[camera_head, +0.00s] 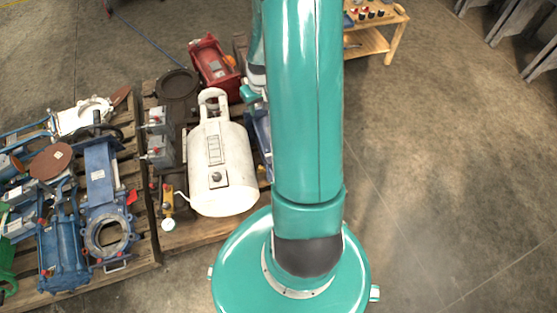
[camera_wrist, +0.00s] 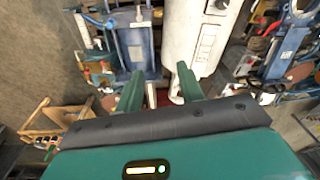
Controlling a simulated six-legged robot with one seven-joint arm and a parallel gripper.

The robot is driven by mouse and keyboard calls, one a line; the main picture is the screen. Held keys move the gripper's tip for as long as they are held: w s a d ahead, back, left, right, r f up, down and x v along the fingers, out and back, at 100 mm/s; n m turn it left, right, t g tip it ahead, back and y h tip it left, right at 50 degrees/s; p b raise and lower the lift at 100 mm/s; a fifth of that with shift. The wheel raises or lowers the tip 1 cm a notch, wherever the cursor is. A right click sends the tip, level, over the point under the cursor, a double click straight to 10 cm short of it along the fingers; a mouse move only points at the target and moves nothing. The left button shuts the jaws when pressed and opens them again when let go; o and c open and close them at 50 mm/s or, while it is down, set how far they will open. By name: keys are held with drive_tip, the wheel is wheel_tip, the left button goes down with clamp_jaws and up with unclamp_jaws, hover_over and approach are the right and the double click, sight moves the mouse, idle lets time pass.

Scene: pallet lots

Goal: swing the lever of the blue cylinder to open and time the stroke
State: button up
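In the wrist view, a blue cylinder-like unit (camera_wrist: 136,46) stands beside the white tank, beyond my gripper's left finger. In the head view only a blue strip of it (camera_head: 263,133) shows; my arm hides the rest. I cannot make out its lever clearly. My gripper (camera_wrist: 159,88) is open, its two green fingers wide apart with nothing held between them. I cannot tell whether a finger touches anything. Other blue units, including a blue cylinder (camera_head: 62,255), lie on the left pallet, so which one the task names is not certain.
A white tank (camera_head: 222,165) stands close beside the blue unit. A red unit (camera_head: 214,68) and a dark round flange (camera_head: 177,84) lie behind it. A wooden stand with knobs (camera_head: 378,38) is at the back. The concrete floor on the right is clear.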

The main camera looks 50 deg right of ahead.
drive_tip(key=s+d+f+m+y, duration=0.1)
drive_tip(key=s+d+f, duration=0.25)
drive_tip(key=f, duration=0.65)
drive_tip(key=s+d+f+m+y, duration=0.15)
drive_tip(key=s+f, duration=0.25)
drive_tip(key=f, duration=0.7)
drive_tip(key=shift+h, duration=0.25)
drive_tip(key=x, duration=1.3)
drive_tip(key=shift+s+d+f, duration=0.15)
drive_tip(key=shift+s+f, duration=0.1)
drive_tip(key=shift+f, duration=0.05)
clamp_jaws()
